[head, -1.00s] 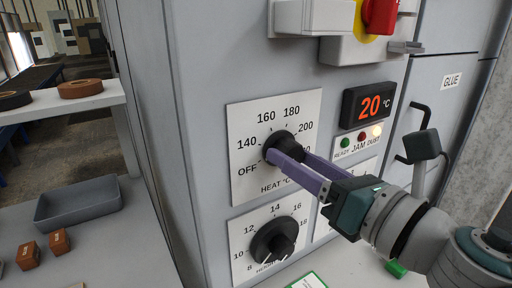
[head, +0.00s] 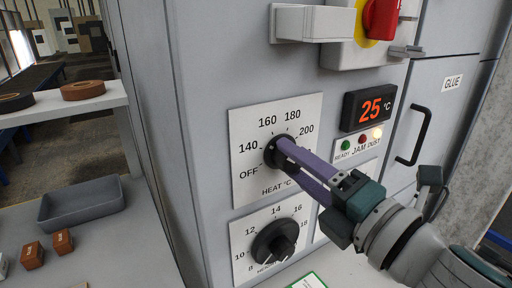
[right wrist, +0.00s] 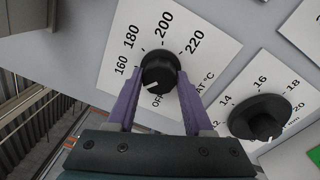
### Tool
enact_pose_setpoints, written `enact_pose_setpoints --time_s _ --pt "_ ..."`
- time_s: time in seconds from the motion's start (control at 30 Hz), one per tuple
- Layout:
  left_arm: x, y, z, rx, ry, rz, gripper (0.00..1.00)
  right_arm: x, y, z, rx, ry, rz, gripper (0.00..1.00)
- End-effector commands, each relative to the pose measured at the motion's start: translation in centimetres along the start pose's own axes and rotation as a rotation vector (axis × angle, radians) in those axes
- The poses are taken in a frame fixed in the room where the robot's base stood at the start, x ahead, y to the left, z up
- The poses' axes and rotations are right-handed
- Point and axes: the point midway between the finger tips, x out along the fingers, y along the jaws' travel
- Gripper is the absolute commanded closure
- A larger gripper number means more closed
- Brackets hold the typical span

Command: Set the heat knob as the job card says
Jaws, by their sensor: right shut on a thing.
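The black heat knob (head: 270,154) sits on the white HEAT °C plate (head: 245,120), marked OFF and 140 to 200 in the head view. My right gripper (head: 281,152) is shut on this knob, with a purple finger on either side of it. In the right wrist view the knob (right wrist: 160,70) shows a white pointer aimed down-left, near OFF; the left finger covers the scale there, so its exact setting is unclear. The orange display (head: 371,107) reads 25 °C. A green-edged white card (head: 308,281) is cut off at the bottom, unreadable. My left gripper is out of view.
A second black knob (head: 274,243) with its own scale is just below. A grey bracket (head: 313,22) and a red switch (head: 381,18) stick out above. A black door handle (head: 414,136) is at right. A grey tray (head: 82,204) and brown blocks are at left.

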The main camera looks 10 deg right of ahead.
Motion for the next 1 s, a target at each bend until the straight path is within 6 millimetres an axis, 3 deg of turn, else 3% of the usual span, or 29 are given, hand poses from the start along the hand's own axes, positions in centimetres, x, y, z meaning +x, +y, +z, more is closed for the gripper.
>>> enact_pose_setpoints --time_s 1.0 --pt "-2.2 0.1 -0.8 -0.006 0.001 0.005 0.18 0.0 0.3 -0.1 0.954 -0.055 0.008 1.00"
